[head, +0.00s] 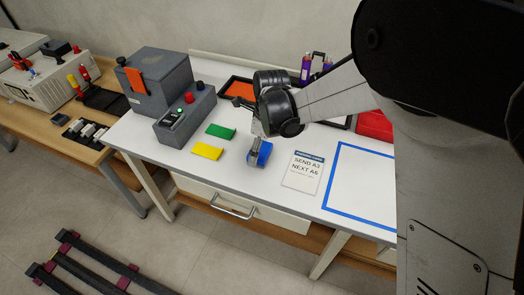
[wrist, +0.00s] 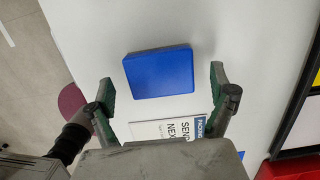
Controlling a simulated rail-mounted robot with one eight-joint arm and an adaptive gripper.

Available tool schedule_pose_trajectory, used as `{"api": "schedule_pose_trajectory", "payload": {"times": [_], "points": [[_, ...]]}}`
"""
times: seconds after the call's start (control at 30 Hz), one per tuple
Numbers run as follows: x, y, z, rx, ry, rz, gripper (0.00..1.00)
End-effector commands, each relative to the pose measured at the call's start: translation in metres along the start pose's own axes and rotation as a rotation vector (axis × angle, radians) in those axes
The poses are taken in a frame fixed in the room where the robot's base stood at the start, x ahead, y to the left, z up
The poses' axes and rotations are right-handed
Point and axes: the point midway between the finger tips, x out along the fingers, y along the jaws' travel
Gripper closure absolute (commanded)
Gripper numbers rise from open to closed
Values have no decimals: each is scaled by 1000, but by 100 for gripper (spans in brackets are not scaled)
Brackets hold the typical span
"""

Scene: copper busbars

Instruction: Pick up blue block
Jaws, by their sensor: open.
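A blue block (head: 261,153) lies flat on the white table, right of the green block and left of the printed card. In the head view my gripper (head: 256,148) is over it and hides part of it. In the wrist view the whole blue block (wrist: 158,72) shows between and beyond the two fingertips of my gripper (wrist: 162,85). The fingers are spread wide and touch nothing that I can see. The exact height of my gripper above the block is hard to tell.
A green block (head: 220,131) and a yellow block (head: 207,151) lie to the left. A printed card (head: 303,172) and a blue-taped square (head: 365,182) are to the right. A grey control box (head: 185,118) and an orange-lined tray (head: 240,88) stand behind.

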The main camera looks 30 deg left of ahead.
Motion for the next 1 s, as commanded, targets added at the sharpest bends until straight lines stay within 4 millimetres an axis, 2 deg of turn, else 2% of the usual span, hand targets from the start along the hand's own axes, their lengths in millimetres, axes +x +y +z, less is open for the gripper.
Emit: {"api": "schedule_pose_trajectory", "payload": {"times": [0.1, 0.37, 0.73, 1.0], "points": [[15, 0, 0, 0, 0, 0, 10], [17, 0, 0, 0, 0, 0, 12], [17, 0, 0, 0, 0, 0, 61], [16, 0, 0, 0, 0, 0, 62]]}}
